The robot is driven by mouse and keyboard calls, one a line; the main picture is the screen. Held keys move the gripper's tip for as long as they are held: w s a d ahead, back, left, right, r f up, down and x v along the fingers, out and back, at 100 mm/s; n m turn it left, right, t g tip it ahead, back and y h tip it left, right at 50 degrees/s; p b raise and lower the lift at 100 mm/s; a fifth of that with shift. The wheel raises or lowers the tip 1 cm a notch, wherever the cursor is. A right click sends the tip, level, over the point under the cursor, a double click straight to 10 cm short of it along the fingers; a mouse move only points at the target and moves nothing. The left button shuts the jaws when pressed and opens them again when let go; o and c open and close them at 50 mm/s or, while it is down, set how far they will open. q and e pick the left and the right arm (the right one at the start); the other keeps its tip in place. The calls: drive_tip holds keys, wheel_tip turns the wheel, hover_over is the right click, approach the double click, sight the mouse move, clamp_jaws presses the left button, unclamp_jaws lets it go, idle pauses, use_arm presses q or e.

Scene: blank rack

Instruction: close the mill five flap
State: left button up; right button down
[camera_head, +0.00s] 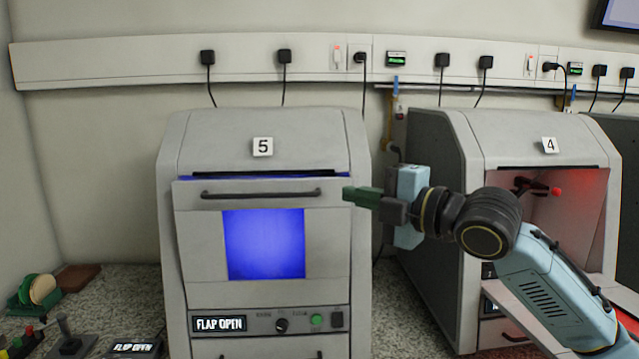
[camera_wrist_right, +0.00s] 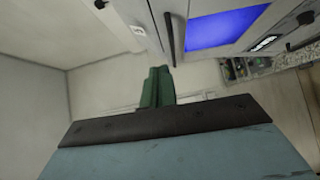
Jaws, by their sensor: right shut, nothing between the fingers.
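The mill marked 5 (camera_head: 263,147) stands left of centre in the head view. Its front flap (camera_head: 195,228) is nearly upright, with a dark gap along its top edge and a blue-lit window (camera_head: 264,244). A dark bar handle (camera_head: 262,194) runs across the flap's upper part. The display (camera_head: 218,324) below reads FLAP OPEN. My right gripper (camera_head: 350,194) is shut and empty, at the flap's upper right corner; whether it touches cannot be told. In the right wrist view, the green fingers (camera_wrist_right: 158,88) are together, with the flap handle (camera_wrist_right: 169,40) beyond. My left gripper is not in view.
Mill 4 (camera_head: 549,145) stands at the right, its chamber open and red-lit, with my right arm in front of it. A joystick (camera_head: 70,338) and a green and cream object (camera_head: 40,290) sit on the counter at the left. Cables hang from the wall trunking (camera_head: 180,60).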

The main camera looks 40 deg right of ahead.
sight(318, 188)
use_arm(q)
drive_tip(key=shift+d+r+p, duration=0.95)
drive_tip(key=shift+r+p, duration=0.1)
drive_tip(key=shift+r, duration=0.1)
use_arm(e)
drive_tip(key=w, duration=1.1)
drive_tip(key=shift+d+f, duration=0.15)
drive_tip(key=shift+f, duration=0.1)
drive_tip(key=shift+w+d+r+p, duration=0.35)
drive_tip(key=shift+w+p, duration=0.25)
drive_tip(key=shift+p, duration=0.5)
drive_tip(key=shift+w+d+f+m+g+p, duration=0.3)
drive_tip(key=shift+w+d+m+p, duration=0.1)
drive_tip(key=shift+w+p, duration=0.25)
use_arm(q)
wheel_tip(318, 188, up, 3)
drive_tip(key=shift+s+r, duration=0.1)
